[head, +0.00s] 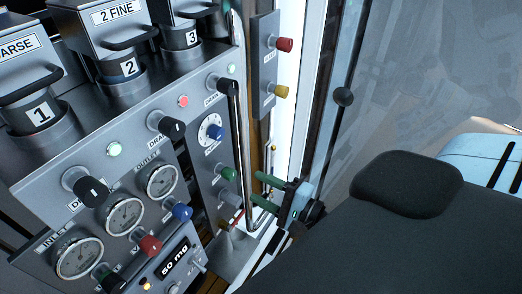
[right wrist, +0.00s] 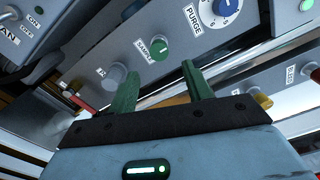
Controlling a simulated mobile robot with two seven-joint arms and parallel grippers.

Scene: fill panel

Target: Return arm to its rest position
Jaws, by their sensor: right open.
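My right gripper (head: 258,187) is open and empty, its green fingers pointing left toward the panel's lower right side. In the right wrist view its two fingertips (right wrist: 161,72) stand well apart with nothing between them. A green knob labelled SAMPLE (right wrist: 160,49) shows beyond the fingertips, apart from them; a green knob also shows on the panel (head: 227,173) in the head view. The grey fill panel (head: 137,135) fills the left of the head view. My left gripper is not in view.
A vertical metal handle bar (head: 237,110) runs down the panel's right edge, close to my right gripper. A side plate carries a red knob (head: 284,44) and a yellow knob (head: 281,91). A blue PURGE dial (right wrist: 222,8) and several gauges and knobs protrude from the panel.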

